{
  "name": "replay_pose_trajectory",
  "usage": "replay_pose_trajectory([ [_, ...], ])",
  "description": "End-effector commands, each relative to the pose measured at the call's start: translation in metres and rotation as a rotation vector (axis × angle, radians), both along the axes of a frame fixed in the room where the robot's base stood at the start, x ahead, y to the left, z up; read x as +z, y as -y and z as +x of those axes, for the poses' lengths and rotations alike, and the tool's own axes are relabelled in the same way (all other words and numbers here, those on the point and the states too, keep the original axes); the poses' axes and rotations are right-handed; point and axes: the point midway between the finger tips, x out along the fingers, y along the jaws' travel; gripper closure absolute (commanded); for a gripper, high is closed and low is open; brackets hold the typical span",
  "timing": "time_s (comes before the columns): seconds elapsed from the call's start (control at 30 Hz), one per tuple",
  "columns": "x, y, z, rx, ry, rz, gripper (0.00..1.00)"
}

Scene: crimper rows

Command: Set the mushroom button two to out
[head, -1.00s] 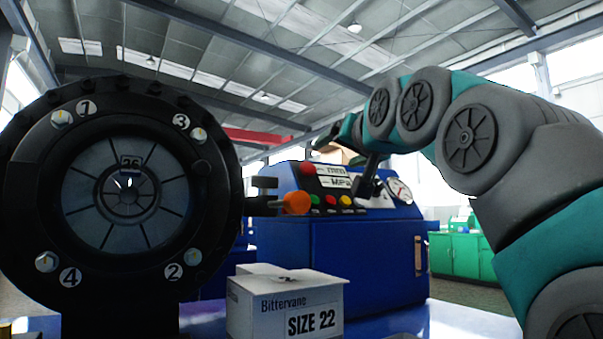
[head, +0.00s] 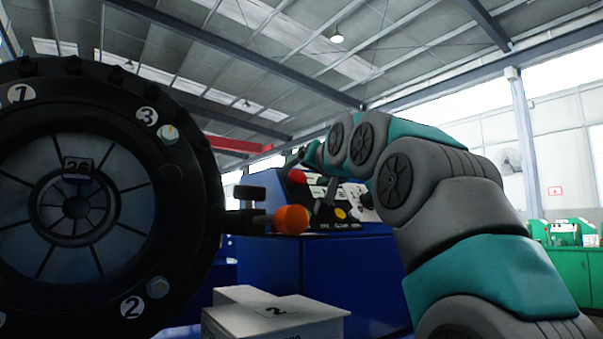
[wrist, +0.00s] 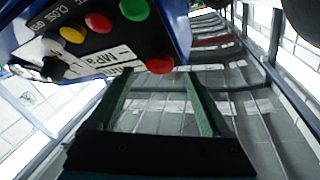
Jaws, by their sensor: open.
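A large red mushroom button (head: 297,175) sits at the top left of the blue machine's control panel in the head view. It also shows in the wrist view (wrist: 160,65) at the panel's edge, where the panel appears upside down. No number two is readable beside it. My gripper (wrist: 158,74) is open, its two green fingers apart, with nothing held between them. The red button appears in the gap near the fingertips; I cannot tell the distance or any contact. In the head view my gripper is small and beside the panel, its fingers unclear.
Smaller red (wrist: 97,22), green (wrist: 134,8) and yellow (wrist: 72,34) buttons share the panel. A large black round fixture (head: 205,200) fills the left, with an orange knob (head: 291,219) at its side. A white box (head: 275,318) stands below. Green cabinets (head: 570,265) are far right.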

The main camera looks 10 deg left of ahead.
Motion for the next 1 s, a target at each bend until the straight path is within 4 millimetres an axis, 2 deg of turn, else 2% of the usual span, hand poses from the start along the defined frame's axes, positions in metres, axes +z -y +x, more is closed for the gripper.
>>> replay_pose_trajectory([
  [0.3,0.000,-0.016,0.025,0.000,-0.002,0.000,0.18],
  [0.67,0.000,-0.018,0.028,0.000,-0.001,0.000,0.18],
  [1.0,0.000,-0.018,0.028,-0.001,-0.002,0.000,0.55],
])
